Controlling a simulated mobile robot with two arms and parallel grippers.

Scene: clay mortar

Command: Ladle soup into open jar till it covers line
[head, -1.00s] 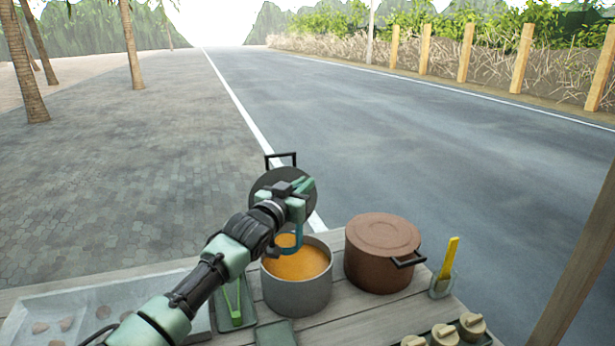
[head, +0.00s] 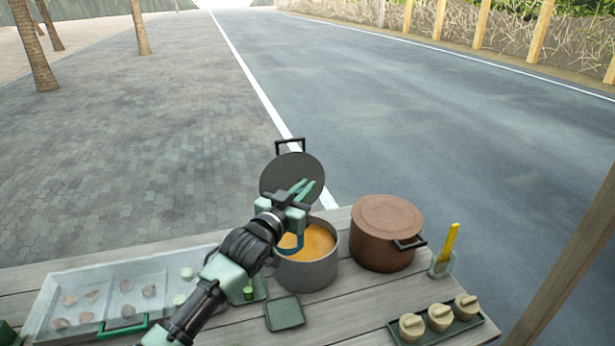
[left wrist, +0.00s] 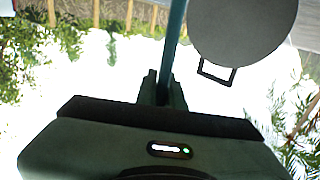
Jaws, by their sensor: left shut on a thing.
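The grey pot (head: 308,274) of orange soup (head: 319,243) stands on the plank table. My left gripper (head: 303,193) is shut on the teal ladle (head: 291,248) above the pot's left side. The ladle's handle (left wrist: 175,38) rises from between the fingers in the left wrist view. Its lower part curves down at the pot's left rim; its bowl is hidden, so I cannot tell whether it holds soup. Several beige lidded jars (head: 440,317) stand on a tray at the right. I cannot make out an open jar. My right gripper is out of view.
A round grey lid (head: 281,177) stands upright behind the pot. A brown lidded pot (head: 385,235) stands to the right, beside a holder with a yellow utensil (head: 450,243). A green square mat (head: 285,313) lies in front. A compartmented tray (head: 124,286) is at left.

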